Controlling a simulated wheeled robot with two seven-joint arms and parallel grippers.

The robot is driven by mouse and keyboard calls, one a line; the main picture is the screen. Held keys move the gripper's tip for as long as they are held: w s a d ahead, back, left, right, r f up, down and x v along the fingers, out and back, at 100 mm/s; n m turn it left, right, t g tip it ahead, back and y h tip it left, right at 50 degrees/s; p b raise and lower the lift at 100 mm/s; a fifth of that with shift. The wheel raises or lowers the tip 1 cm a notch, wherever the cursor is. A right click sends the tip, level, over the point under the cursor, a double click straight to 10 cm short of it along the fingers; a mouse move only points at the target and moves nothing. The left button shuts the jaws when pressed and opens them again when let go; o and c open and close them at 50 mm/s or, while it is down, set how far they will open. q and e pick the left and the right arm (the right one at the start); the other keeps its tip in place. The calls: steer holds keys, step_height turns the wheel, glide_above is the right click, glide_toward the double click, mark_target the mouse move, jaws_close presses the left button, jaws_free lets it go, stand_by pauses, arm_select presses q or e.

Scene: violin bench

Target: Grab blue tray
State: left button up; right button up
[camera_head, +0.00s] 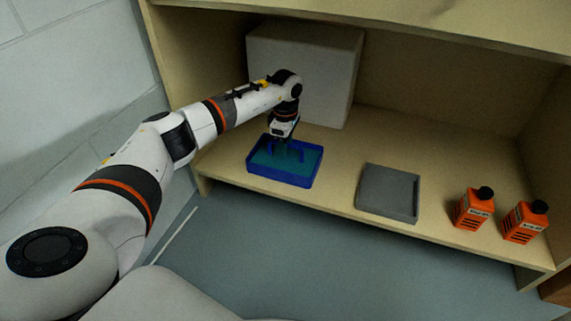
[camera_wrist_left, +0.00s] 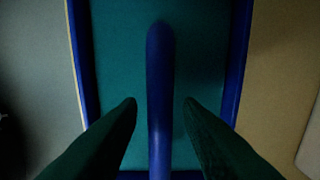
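The blue tray (camera_head: 310,172) lies on the wooden shelf at centre left, with a teal inner floor and a raised blue handle. My left gripper (camera_head: 287,150) points down over the tray, near the handle. In the left wrist view the handle (camera_wrist_left: 160,80) runs between the two dark fingertips of the left gripper (camera_wrist_left: 159,108). The fingers are apart, with a gap on each side of the handle. The tray's rim (camera_wrist_left: 236,70) shows on both sides. My right gripper is not in view.
A grey tray (camera_head: 388,193) lies to the right of the blue tray. Two orange bottles with black caps, a nearer one (camera_head: 471,210) and another (camera_head: 524,222), stand farther right. A large pale box (camera_head: 325,75) stands behind the blue tray. An upper shelf (camera_head: 400,25) overhangs.

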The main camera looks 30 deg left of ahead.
arm_select(q)
steer(key=shift+r, duration=0.1)
steer(key=shift+c, duration=0.3)
jaws_close()
stand_by(0.9)
